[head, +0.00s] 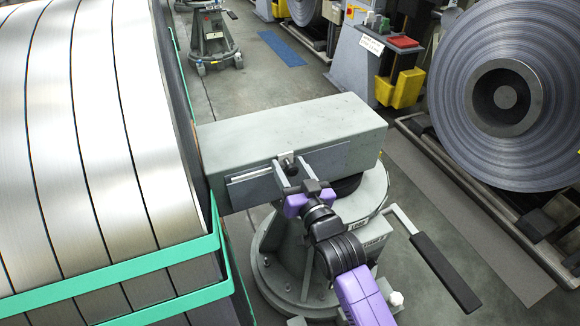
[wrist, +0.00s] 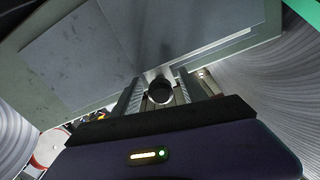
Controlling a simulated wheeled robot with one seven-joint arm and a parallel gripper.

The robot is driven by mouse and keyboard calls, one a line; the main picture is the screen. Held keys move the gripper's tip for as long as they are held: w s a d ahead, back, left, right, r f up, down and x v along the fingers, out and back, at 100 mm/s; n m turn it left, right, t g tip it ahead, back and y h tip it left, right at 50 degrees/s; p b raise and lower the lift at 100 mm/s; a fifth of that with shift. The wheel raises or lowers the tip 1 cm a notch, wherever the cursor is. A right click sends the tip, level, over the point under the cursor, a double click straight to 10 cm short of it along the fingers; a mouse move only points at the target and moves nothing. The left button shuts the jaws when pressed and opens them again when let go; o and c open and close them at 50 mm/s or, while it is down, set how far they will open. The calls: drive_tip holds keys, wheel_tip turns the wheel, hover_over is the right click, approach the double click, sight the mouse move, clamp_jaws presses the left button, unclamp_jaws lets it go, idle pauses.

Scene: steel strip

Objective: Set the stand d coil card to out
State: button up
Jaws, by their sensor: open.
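The stand (head: 300,128) is a grey-green block on a round pedestal, with the steel coil (head: 90,130) on its left. A slide on the block's near side carries a small dark knob (head: 287,160), also central in the wrist view (wrist: 160,91). A bright slot (head: 250,173) runs left of the knob, and a flat grey plate (head: 330,157) lies to its right. My gripper (head: 293,172) is open at the knob. In the wrist view its fingers (wrist: 160,80) stand either side of the knob; I cannot tell whether they touch it. No card lettering is readable.
A black-gripped handle (head: 445,272) sticks out at the stand's right. Green straps (head: 120,280) wrap the coil. Another large coil (head: 450,90) and a grey post with yellow bins (head: 408,88) stand at right. Grey floor is open behind the block.

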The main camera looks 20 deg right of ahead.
drive_tip(key=shift+a, duration=0.1)
clamp_jaws()
